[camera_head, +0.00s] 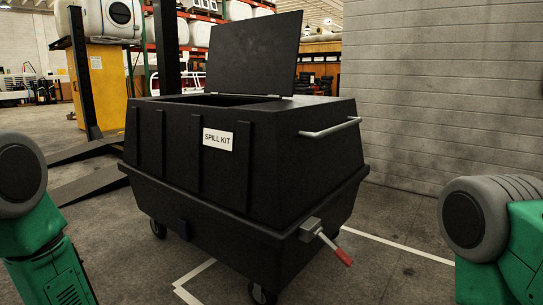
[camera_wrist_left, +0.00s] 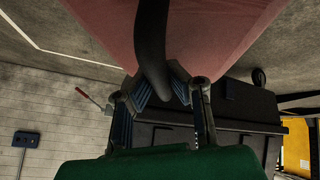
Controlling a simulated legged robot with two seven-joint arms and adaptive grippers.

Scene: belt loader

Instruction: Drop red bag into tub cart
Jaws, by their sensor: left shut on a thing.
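The tub cart (camera_head: 205,200) is a large black bin on casters with a "SPILL KIT" label, straight ahead in the head view. Its lid (camera_head: 253,52) stands up, and a dark opening (camera_head: 222,99) shows in the top. The cart also shows, rotated, in the left wrist view (camera_wrist_left: 245,112). My left gripper (camera_wrist_left: 160,86) is shut on the black handle (camera_wrist_left: 151,40) of the red bag (camera_wrist_left: 215,30), whose pinkish-red side fills the top of that view. The head view shows neither the bag nor the left fingers. My right gripper is out of view.
A grey block wall (camera_head: 450,100) stands behind and right of the cart. A red-tipped lever (camera_head: 342,256) and a metal handle (camera_head: 330,128) stick out from the cart's right end. A yellow cabinet (camera_head: 108,85) and dark post (camera_head: 84,75) stand at left.

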